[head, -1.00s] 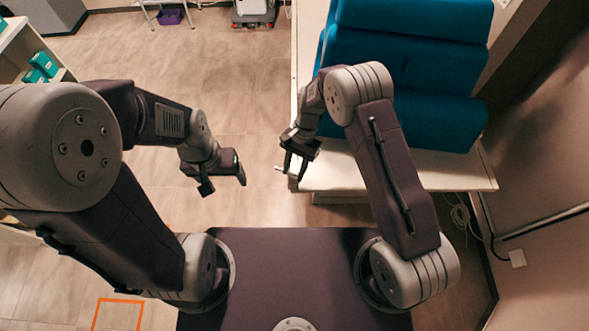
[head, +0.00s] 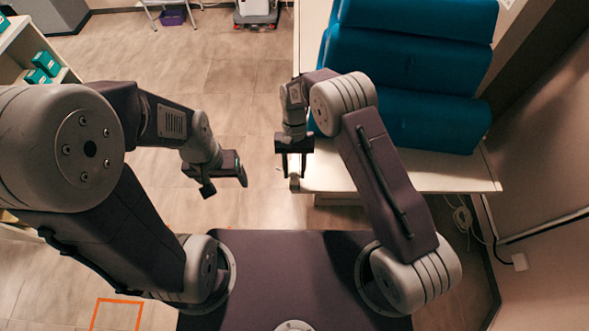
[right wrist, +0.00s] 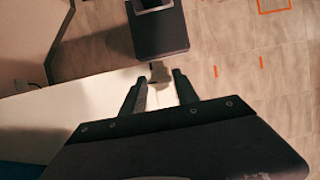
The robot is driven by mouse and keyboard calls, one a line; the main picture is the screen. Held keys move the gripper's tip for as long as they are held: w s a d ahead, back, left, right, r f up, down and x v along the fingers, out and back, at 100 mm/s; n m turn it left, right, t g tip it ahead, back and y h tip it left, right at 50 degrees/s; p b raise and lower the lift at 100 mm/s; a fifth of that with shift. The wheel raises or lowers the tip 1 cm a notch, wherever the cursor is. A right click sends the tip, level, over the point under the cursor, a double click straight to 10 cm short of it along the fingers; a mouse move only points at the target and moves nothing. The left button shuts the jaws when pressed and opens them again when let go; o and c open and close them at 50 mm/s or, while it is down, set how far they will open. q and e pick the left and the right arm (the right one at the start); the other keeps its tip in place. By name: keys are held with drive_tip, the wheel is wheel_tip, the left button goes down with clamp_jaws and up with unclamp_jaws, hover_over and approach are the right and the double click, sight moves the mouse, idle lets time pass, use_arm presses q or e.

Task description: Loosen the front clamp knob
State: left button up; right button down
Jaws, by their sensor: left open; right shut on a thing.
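The front clamp knob (right wrist: 160,72) is a small grey piece at the edge of the white table (right wrist: 60,118). In the right wrist view it lies at the tips of my right gripper (right wrist: 158,82). In the head view my right gripper (head: 294,175) points down over the table's near left corner, its fingers on either side of a pale clamp part. It is shut on the knob, which its fingers partly hide. My left gripper (head: 224,186) is open and empty over the floor, left of the table.
Blue cushions (head: 410,75) cover much of the white table (head: 400,174). A shelf (head: 45,62) with teal boxes stands at the far left. A cable (head: 461,215) hangs by the right wall.

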drive_tip(key=shift+r, duration=0.1)
drive_tip(key=c, duration=0.9)
unclamp_jaws()
drive_tip(key=shift+w+r, duration=0.15)
drive_tip(key=shift+r, duration=0.05)
drive_tip(key=b+v, duration=0.1)
drive_tip(key=v, duration=0.7)
drive_tip(key=shift+r+b, duration=0.3)
drive_tip(key=shift+b, duration=0.1)
